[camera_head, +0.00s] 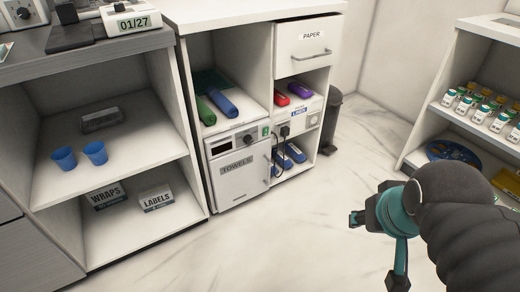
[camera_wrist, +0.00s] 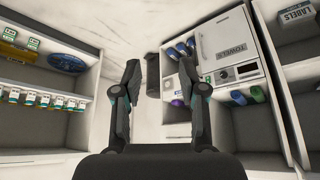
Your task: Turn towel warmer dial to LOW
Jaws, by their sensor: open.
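The towel warmer (camera_head: 238,168) is a white box with a "TOWELS" label, standing low in the middle cabinet in the head view. Its round dial (camera_head: 249,139) is on the upper front panel, right of a dark display, with a small green switch beside it. The dial's setting is too small to read. In the wrist view the warmer (camera_wrist: 229,45) appears upside down at upper right. My gripper (camera_wrist: 162,72) is open and empty, with both fingers apart over the floor. In the head view my gripper (camera_head: 355,218) is at lower right, well away from the warmer.
A bin (camera_head: 332,122) stands right of the cabinet. Rolled towels (camera_head: 221,102) lie above the warmer. A shelf of bottles (camera_head: 485,112) is at the right. Blue cups (camera_head: 95,152) sit on the left shelf. The floor (camera_head: 290,225) before the warmer is clear.

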